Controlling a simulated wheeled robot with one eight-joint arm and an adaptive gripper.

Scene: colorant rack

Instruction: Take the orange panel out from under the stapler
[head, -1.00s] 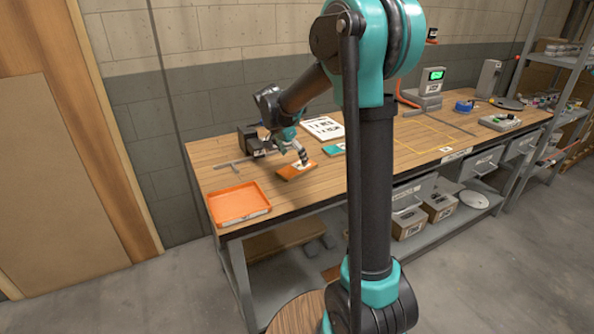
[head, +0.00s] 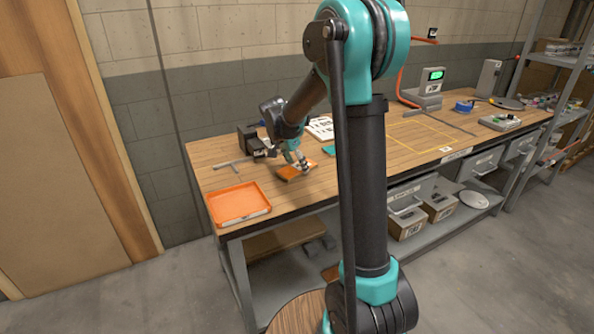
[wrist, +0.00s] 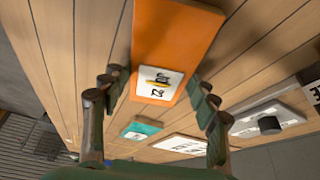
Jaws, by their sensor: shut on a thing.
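The orange panel (head: 287,174) lies on the wooden bench near its front edge. In the wrist view the orange panel (wrist: 178,30) runs up and away, with a white label with black marks on its near end. My gripper (head: 302,165) is down at the panel. In the wrist view my gripper (wrist: 157,84) has a finger on each side of the panel's labelled end and is shut on it; the exact contact is hard to see. I cannot make out a stapler on the panel in either view.
An orange tray (head: 238,221) sits at the bench's near left corner. A black device (head: 249,139) stands behind the panel. A teal panel (wrist: 141,131) and a white marked board (wrist: 181,144) lie nearby. Bare wood lies between tray and panel.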

